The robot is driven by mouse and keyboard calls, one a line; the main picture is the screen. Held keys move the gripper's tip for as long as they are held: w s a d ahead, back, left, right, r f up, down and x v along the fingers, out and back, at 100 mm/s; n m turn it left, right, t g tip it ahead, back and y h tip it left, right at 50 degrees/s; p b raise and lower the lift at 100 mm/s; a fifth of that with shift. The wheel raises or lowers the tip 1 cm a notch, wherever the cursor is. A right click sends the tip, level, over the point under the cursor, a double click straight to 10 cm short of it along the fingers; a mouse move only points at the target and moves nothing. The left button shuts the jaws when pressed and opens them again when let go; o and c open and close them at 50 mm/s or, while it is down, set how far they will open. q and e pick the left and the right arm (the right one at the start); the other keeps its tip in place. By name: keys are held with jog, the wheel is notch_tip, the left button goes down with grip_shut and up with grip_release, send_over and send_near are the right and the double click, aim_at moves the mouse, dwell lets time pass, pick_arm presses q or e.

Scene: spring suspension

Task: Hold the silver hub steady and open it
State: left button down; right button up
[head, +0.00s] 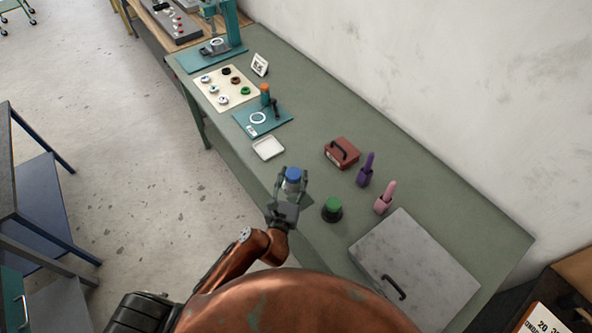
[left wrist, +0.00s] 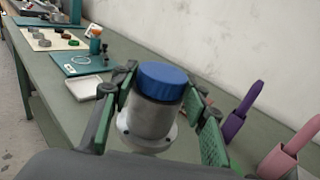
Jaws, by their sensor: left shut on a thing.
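The silver hub (left wrist: 147,118) is a metal cylinder with a wider flange at its bottom and a blue cap (left wrist: 163,80) on top. In the head view the blue cap (head: 292,174) shows near the front edge of the green table. My left gripper (head: 291,183) is shut on the hub, with one green-padded finger on each side in the left wrist view (left wrist: 160,92). The cap sits on the hub, which looks roughly upright. I cannot tell whether its base touches the table. My right gripper is not in view.
A green-topped dark button (head: 332,208) stands right of the hub. A white tray (head: 268,149) lies behind it. A red box (head: 342,153), purple (head: 366,170) and pink (head: 384,198) holders and a grey lidded panel (head: 415,270) are to the right. A teal fixture (head: 262,119) stands farther back.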

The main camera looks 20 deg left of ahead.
pick_arm(q)
jog(key=shift+w+d+r, duration=0.1)
jog(key=shift+w+r, duration=0.05)
jog(key=shift+w, duration=0.35)
jog(key=shift+w+d+r, duration=0.1)
jog(key=shift+w, duration=0.35)
jog(key=w+a+f+b, duration=0.1)
jog(key=w+f, duration=0.3)
jog(key=w+a+f, duration=0.1)
jog(key=w+f, duration=0.3)
jog(key=w+a+f+b, duration=0.1)
jog(key=w+f, duration=0.3)
jog(key=f, duration=0.1)
jog(key=shift+w+a+b, duration=0.3)
jog(key=shift+a, duration=0.1)
jog(key=shift+r, duration=0.15)
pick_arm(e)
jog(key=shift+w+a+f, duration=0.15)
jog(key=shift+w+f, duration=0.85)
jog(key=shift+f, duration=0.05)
pick_arm(q)
jog(key=c, duration=1.1)
grip_release()
jog(key=shift+f, duration=0.25)
jog(key=shift+c, duration=0.2)
jog(key=shift+r, duration=0.1)
